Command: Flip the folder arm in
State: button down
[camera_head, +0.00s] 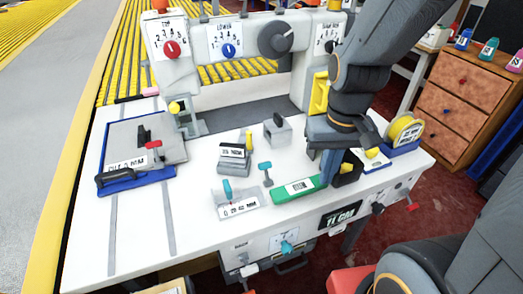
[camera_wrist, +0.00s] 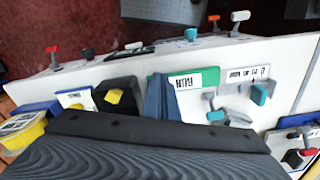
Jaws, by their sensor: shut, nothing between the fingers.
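My gripper (camera_head: 325,172) points down over the right part of the white sewing table, beside a green labelled block (camera_head: 300,187). Its blue-grey fingers also show in the wrist view (camera_wrist: 160,97), together and empty, covering the block's left end. Contact cannot be told. Which part is the folder arm is not clear. A small grey lever with a teal handle (camera_head: 265,168) stands left of the green block, and also shows in the wrist view (camera_wrist: 213,112). A white labelled plate with a teal knob (camera_head: 227,190) lies near the front edge.
A black block with a yellow knob (camera_wrist: 117,93) and a yellow spool (camera_head: 405,131) stand right of my gripper. A grey labelled block (camera_head: 235,157) and a blue-edged plate (camera_head: 165,176) lie left. The machine head (camera_head: 230,45) stands behind. Bare tabletop lies front left.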

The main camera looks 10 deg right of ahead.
jog(key=w+a+r+m+y+p, duration=0.1)
jog(key=w+a+m+y+p, duration=0.1)
jog(key=w+m, duration=0.4)
jog(key=w+a+r+m+y+p, duration=0.2)
jog(key=w+a+m, duration=0.2)
jog(key=m, duration=1)
jog(key=w, duration=0.2)
jog(key=shift+w+a+t, duration=0.3)
jog(key=shift+w, duration=0.1)
jog(key=x, duration=1)
jog(key=shift+a, duration=0.1)
jog(key=shift+w+a+r, duration=0.1)
jog(key=shift+w+a, duration=0.05)
jog(key=shift+a, duration=0.45)
jog(key=shift+w+a+r, duration=0.1)
jog(key=shift+a, duration=0.5)
jog(key=shift+w+a+p, duration=0.25)
jog(key=shift+a+p, duration=0.2)
jog(key=shift+a, duration=0.3)
jog(key=shift+a+m, duration=0.1)
jog(key=shift+m, duration=0.2)
